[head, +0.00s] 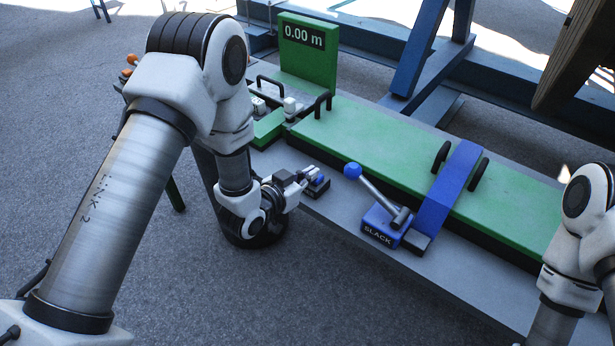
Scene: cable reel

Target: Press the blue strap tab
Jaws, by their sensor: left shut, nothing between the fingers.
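A wide blue strap (450,188) lies across the green bed and comes down its front side. At its lower end is a blue box marked SLACK (381,226), with a grey lever ending in a blue ball knob (352,170). My left gripper (316,178) is shut and empty, left of the SLACK box and apart from it.
A long green bed (390,152) with dark handles runs along the grey bench (340,207). A green board reading 0.00 m (308,52) stands at the back. Blue frame beams (420,45) stand behind. Open floor lies in front of the bench.

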